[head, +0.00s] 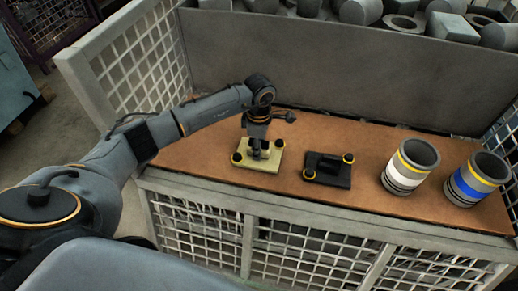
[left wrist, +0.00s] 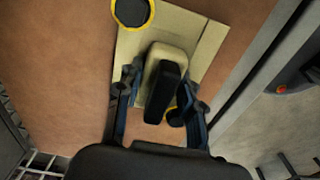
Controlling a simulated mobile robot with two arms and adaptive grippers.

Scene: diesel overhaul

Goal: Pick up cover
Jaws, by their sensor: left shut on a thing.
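A beige cover (head: 271,160) with a raised handle and black knobs with yellow rings lies on the brown bench top. A black cover (head: 329,174) of similar shape, with yellow-ringed knobs, lies to its right. My left gripper (head: 257,146) points down over the beige cover and is shut on its handle. In the left wrist view the fingers (left wrist: 156,96) stand on both sides of the handle of the beige cover (left wrist: 203,40). The cover's underside is hidden, so I cannot tell whether it touches the bench. My right gripper is not in view.
A white-banded cylinder (head: 408,170) and a blue-banded cylinder (head: 473,182) stand on the bench (head: 205,150) at the right. A grey panel (head: 330,75) closes the back, with mesh (head: 145,65) at the left. Grey parts lie in a bin behind. The bench's left part is clear.

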